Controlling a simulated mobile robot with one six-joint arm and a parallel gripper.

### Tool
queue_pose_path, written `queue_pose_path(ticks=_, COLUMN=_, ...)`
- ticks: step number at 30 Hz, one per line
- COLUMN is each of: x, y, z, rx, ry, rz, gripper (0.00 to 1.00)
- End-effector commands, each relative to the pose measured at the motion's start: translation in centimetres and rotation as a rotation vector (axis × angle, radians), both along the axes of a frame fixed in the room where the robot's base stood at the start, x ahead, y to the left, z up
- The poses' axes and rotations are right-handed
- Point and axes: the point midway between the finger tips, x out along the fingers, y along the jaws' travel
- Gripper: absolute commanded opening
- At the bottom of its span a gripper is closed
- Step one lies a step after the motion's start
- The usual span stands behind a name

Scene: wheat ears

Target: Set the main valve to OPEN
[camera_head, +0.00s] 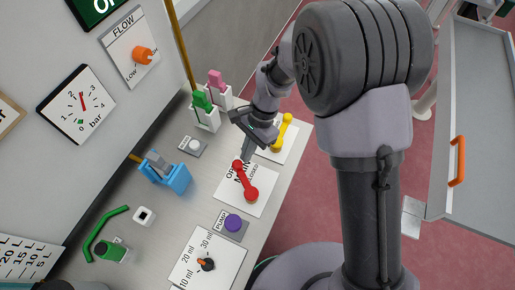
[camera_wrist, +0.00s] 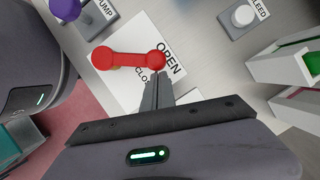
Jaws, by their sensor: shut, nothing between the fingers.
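The main valve is a red lever (camera_head: 244,180) with a round knob at each end, on a white card (camera_head: 228,197) marked MAIN, OPEN and CLOSED. In the head view its upper end lies between OPEN on the left and CLOSED on the right, covering some letters. The lever (camera_wrist: 128,58) also shows in the wrist view, with OPEN printed off its right end and CLOSED partly hidden below it. My gripper (camera_head: 246,157) is shut and empty, its tips right by the lever's upper end. In the wrist view the fingertips (camera_wrist: 159,77) are close below that end; whether they touch it I cannot tell.
A yellow lever (camera_head: 282,133) stands just right of my gripper. A purple PUMP knob (camera_head: 233,223) is below the valve, and a white BLEED button (camera_head: 195,145) to its upper left. Green (camera_head: 203,107) and pink-handled holders stand behind. A blue holder (camera_head: 166,175) is left.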

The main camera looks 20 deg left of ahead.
Motion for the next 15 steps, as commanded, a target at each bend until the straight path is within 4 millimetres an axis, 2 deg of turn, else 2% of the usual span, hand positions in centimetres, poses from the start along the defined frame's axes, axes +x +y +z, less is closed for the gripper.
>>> queue_pose_path(ticks=15, x=-3.2, y=3.8, z=0.1, rx=0.000, ry=0.001, rz=0.458, gripper=0.00)
